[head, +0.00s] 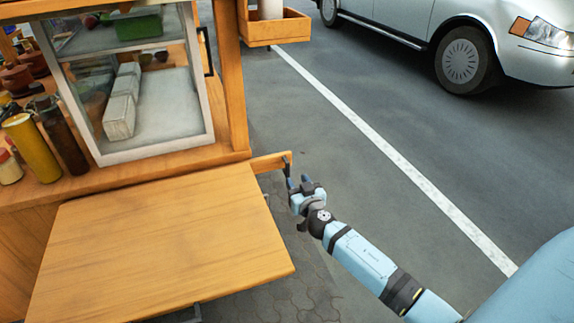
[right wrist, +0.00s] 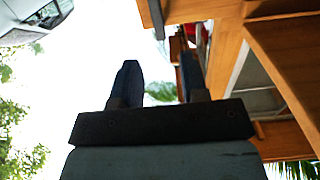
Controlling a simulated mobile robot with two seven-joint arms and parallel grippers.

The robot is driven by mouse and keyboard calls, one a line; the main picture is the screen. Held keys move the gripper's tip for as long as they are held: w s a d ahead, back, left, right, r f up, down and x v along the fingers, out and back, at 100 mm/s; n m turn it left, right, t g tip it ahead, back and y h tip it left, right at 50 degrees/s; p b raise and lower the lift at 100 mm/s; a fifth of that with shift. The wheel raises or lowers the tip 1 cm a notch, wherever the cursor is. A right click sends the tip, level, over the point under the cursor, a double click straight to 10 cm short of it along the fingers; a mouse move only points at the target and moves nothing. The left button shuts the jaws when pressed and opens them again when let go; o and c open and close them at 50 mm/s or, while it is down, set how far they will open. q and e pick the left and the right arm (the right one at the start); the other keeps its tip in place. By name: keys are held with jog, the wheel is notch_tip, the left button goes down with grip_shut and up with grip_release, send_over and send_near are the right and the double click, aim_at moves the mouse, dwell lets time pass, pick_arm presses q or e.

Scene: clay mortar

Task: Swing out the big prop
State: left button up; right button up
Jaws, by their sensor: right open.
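A short wooden bar (head: 270,162), which looks like the big prop, juts to the right from the cart's corner post, just behind the fold-out board. A dark upright handle (head: 287,165) is at its outer end. My right gripper (head: 291,183) is open, at the handle's lower end in the head view; contact cannot be told. In the right wrist view, its two dark fingers (right wrist: 157,80) stand apart with nothing clearly between them. A dark upright piece (right wrist: 157,18), likely the handle, shows ahead, between the lines of the fingers. My left gripper is not in view.
The fold-out wooden board (head: 160,245) spreads left of my right arm. A glass display case (head: 130,85) and bottles (head: 35,145) stand on the cart. A wooden tray (head: 275,28) hangs from the post. Open pavement lies to the right, with a parked car (head: 490,35) beyond.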

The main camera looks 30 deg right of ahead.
aim_at(288, 167)
jog(key=x, duration=0.9)
